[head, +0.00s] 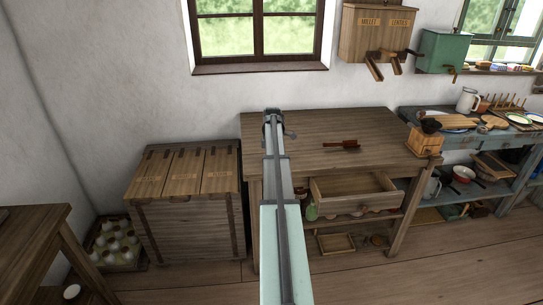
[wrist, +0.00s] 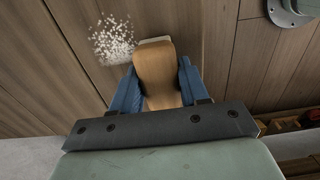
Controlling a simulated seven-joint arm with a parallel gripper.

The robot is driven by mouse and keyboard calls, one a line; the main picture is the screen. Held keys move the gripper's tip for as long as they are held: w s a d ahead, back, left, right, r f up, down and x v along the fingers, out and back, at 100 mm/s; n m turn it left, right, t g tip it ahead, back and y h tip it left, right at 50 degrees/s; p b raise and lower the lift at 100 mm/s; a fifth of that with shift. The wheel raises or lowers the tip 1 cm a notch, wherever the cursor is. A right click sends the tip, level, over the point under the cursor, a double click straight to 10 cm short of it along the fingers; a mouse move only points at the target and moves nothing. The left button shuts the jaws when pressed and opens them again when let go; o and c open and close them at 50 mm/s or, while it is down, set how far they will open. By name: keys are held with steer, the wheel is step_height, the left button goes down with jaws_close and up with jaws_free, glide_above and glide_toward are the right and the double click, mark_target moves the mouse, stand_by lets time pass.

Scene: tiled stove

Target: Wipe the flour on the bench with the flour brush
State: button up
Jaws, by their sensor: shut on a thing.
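My gripper (wrist: 158,68) has its blue fingers shut on a tan wooden flour brush (wrist: 158,82) in the wrist view. A pale edge shows at the brush's far end, at the bench surface; I cannot tell whether it touches. A patch of white flour (wrist: 113,38) lies on the planks just left of the brush's far end. In the head view my gripper (head: 272,115) is over the left part of the wooden bench (head: 375,125). The arm hides the brush and flour there.
A dark brown wooden tool (head: 343,145) lies mid-bench. A round grey metal base (wrist: 290,10) stands right of the brush in the wrist view. A drawer (head: 352,190) is open at the bench front. A wooden box mill (head: 425,140) sits at the right end.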

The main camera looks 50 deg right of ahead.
steer(key=shift+s+a, duration=0.4)
steer(key=shift+a, duration=0.05)
steer(key=shift+s+d, duration=0.5)
steer(key=shift+d, duration=0.05)
steer(key=shift+w+d, duration=4.05)
steer(key=shift+s+d, duration=0.45)
steer(key=shift+s, duration=0.05)
steer(key=shift+s+a, duration=3.95)
steer(key=shift+s, duration=0.1)
steer(key=shift+r, duration=4.1)
